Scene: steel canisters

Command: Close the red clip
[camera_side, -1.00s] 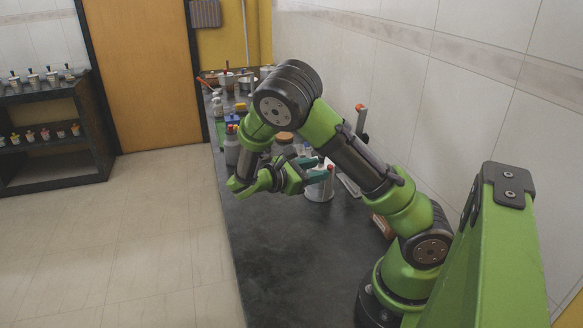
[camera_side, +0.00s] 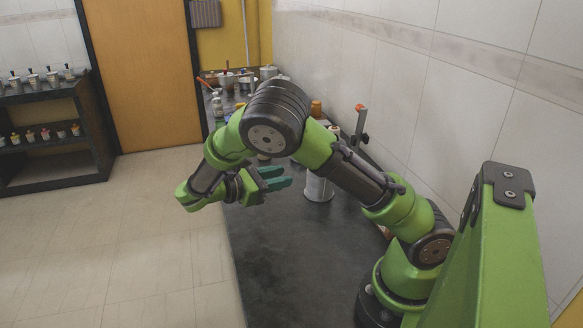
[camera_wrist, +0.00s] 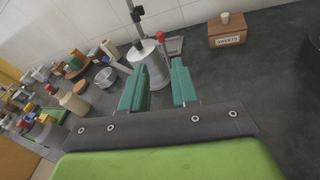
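A steel canister (camera_wrist: 153,72) stands on the dark worktop. In the wrist view it is just beyond my gripper (camera_wrist: 160,65), partly behind the teal fingers. A small red piece (camera_wrist: 160,37) shows at its top; it may be the red clip, but it is too small to tell whether it is open. In the side view the canister (camera_side: 319,187) stands right of my gripper (camera_side: 287,177), partly behind my arm. The teal fingers are apart, with nothing held between them, and point toward the canister without visibly touching it.
A wooden box marked SWEETS (camera_wrist: 227,32) stands by the wall. An upright stand with an orange-red top (camera_side: 360,118) is behind the canister. Several jars and bottles crowd the far worktop. The near worktop (camera_side: 285,260) is clear.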

